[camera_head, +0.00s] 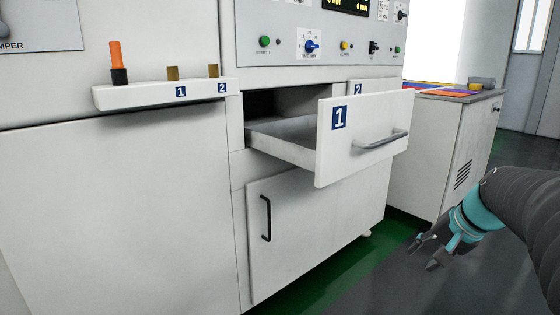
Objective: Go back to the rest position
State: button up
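My gripper (428,252) is at the lower right, at the end of my dark, sleeved arm. Its grey fingers point left and down, look spread apart, and hold nothing that I can see. It is in free air above the floor, to the right of and below the open drawer 1 (338,160). The drawer is pulled out of the white cabinet, and its grey inside shows no object. Its bar handle (382,140) is apart from my gripper.
A cabinet door (300,220) with a black handle is below the drawer. A ledge (145,96) with an orange-handled piece (116,60) juts out at left. A control panel (320,45) is above. A side cabinet (450,140) stands behind my gripper. Floor at lower right is clear.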

jog(key=s+a+r+n+h+p, duration=0.2)
jog(key=s+a+n+p, duration=0.4)
jog(key=s+a, duration=0.9)
jog(key=s+n, duration=0.2)
jog(key=s, duration=0.1)
jog(key=shift+s+r+n+h, duration=0.3)
jog(key=shift+s+r, duration=0.05)
jog(key=shift+s, duration=0.05)
